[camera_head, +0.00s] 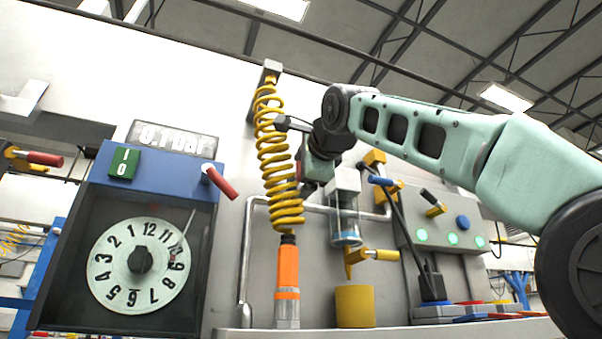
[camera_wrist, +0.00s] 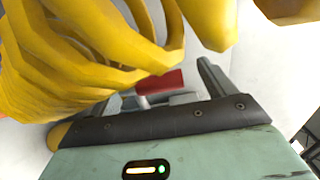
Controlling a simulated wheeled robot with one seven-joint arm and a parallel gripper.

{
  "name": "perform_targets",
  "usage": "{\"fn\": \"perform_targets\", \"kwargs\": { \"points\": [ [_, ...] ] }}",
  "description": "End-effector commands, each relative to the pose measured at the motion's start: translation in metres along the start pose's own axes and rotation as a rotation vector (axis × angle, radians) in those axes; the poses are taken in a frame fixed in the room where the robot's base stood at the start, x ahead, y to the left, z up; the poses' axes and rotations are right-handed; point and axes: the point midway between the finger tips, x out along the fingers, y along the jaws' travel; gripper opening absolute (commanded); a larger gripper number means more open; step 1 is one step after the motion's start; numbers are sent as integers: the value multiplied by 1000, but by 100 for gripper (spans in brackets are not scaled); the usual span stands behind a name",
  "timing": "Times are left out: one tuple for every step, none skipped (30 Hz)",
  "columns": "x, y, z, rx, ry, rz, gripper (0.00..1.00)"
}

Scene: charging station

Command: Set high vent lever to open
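My gripper (camera_head: 298,165) is raised beside the yellow coiled hose (camera_head: 275,160), partly hidden by it and by my wrist. In the wrist view its two grey fingers (camera_wrist: 165,92) stand apart. A red handle-like piece (camera_wrist: 160,82) with a grey part shows between or beyond the fingertips; I cannot tell whether they touch it. The coils cover much of that view. A red-handled lever (camera_head: 220,181) sits on the blue box, tilted down to the right. A blue-handled lever (camera_head: 380,180) is right of my wrist. No label shows which lever is the high vent.
The coiled hose hangs close to my gripper, above an orange-handled tool (camera_head: 288,270). A glass cylinder (camera_head: 345,220), a yellow cup (camera_head: 355,306) and a grey panel with green lights (camera_head: 440,225) stand to the right. A dial box (camera_head: 138,262) is at left.

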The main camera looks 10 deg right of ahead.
Motion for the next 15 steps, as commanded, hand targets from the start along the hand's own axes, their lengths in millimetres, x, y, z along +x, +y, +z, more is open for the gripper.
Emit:
{"fn": "perform_targets", "kwargs": {
  "points": [
    [0, 0, 0, 0, -1, 0, 83],
    [0, 0, 0, -1, -1, 0, 83],
    [0, 0, 0, -1, -1, 0, 83],
    [-1, 0, 0, -1, -1, 0, 83],
    [-2, 0, 1, -1, -1, 0, 83],
    [-4, 1, 1, -1, -2, -1, 83],
    [-6, 1, 1, -1, -2, -2, 83],
    [-10, 1, 1, -1, -2, -3, 83],
    [-15, 2, 1, 0, -3, -3, 83],
    [-20, 3, 1, 0, -3, -3, 83],
    [-25, 4, 1, 0, -4, -3, 83],
    [-34, 4, 1, 1, -4, -4, 83],
    [-40, 4, 1, 0, -4, -4, 83],
    [-47, 4, 1, 0, -5, -4, 83],
    [-57, 5, 1, 1, -5, -4, 83]
  ]
}}
